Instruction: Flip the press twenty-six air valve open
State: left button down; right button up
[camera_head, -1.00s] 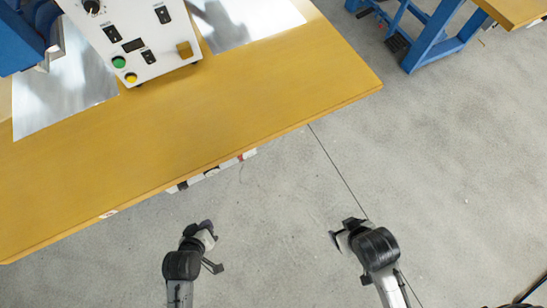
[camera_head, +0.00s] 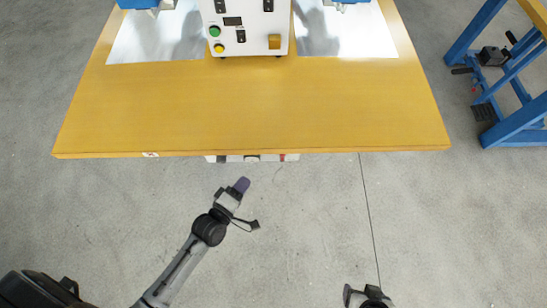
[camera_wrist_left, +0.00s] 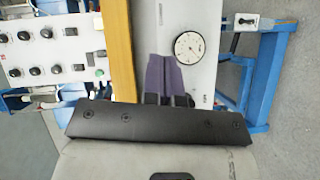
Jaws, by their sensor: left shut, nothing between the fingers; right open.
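A pale panel with a round white gauge (camera_wrist_left: 189,46) fills the middle of the left wrist view, beside the table edge. In the head view only a thin white strip of a panel (camera_head: 230,158) shows below the table's front edge, with a red bit at its right. I cannot make out the air valve for certain; part of the panel is hidden behind my fingers. My left gripper (camera_head: 242,185) is shut and empty, its purple fingertips just short of the table edge; they also show in the left wrist view (camera_wrist_left: 165,75). My right gripper (camera_head: 366,292) is open, low in the head view.
The wooden table (camera_head: 250,115) carries a white control box (camera_head: 245,30) with buttons and metal sheets (camera_head: 150,42) either side. A blue frame (camera_head: 515,125) stands at the right. A small box with a dark switch (camera_wrist_left: 247,21) shows at the wrist view's upper right. The floor between is clear.

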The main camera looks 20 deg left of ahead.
pick_arm(q)
jog(key=shift+w, duration=0.1)
jog(key=b, duration=0.4)
send_near(282, 156)
jog(key=w+a, duration=0.4)
jog(key=w, duration=0.2)
jog(key=d, duration=0.1)
jog(key=w+d, duration=0.1)
jog(key=d+b, duration=0.1)
jog(key=shift+w+d+f, duration=0.15)
jog(key=shift+w+f, duration=0.15)
jog(key=shift+f, duration=0.05)
